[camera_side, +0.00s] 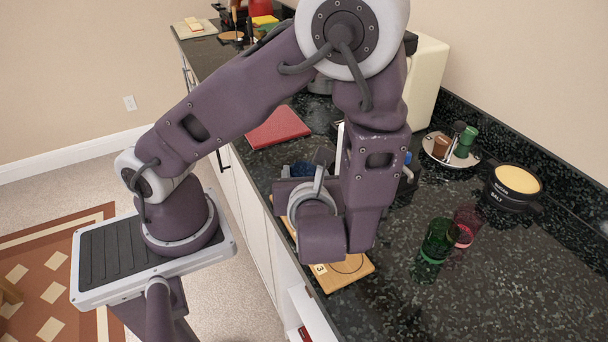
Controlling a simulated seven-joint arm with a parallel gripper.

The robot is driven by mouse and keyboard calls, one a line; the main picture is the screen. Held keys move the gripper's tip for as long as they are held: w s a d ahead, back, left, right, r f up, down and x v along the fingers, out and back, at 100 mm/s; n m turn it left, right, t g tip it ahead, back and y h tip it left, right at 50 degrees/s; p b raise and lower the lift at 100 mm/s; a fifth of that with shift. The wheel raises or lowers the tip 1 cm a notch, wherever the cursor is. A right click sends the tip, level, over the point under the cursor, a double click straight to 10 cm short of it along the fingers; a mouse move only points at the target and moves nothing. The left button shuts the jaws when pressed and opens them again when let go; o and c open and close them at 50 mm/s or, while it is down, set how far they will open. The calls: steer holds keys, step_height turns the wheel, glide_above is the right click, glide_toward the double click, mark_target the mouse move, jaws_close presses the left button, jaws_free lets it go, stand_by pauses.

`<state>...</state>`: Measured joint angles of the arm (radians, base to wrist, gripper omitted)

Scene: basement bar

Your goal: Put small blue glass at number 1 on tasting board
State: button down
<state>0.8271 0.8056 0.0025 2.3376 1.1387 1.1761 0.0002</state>
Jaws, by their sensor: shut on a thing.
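The tasting board (358,277) is a light wooden board near the counter's front edge, with a "3" label at its near end. My arm covers most of the rest, and number 1 is not visible. My gripper (308,168) is over the far part of the board, mostly hidden behind my own wrist. A dark blue glass (302,168) shows in part at its fingers, and the gripper is shut on it. Whether the glass touches the board cannot be seen.
A green glass (439,238) and a pink-red glass (467,223) stand close together to the right. Behind them are a round tray (431,150) with small items and a dark salt container (511,188). A red board (278,127) lies farther back. The front right counter is clear.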

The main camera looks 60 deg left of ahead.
steer(key=shift+f, duration=0.2)
steer(key=c, duration=0.7)
jaws_free()
steer(key=shift+o, duration=0.2)
steer(key=shift+d+r, duration=0.2)
steer(key=v, duration=1.1)
steer(key=s+a+r+n+h, duration=0.2)
steer(key=r+n+h, duration=0.4)
steer(key=n, duration=0.5)
steer(key=s+a+r+n+h, duration=0.2)
steer(key=r+n+h, duration=0.4)
steer(key=n, duration=0.5)
steer(key=shift+s+n+h, duration=0.3)
steer(key=shift+s, duration=0.15)
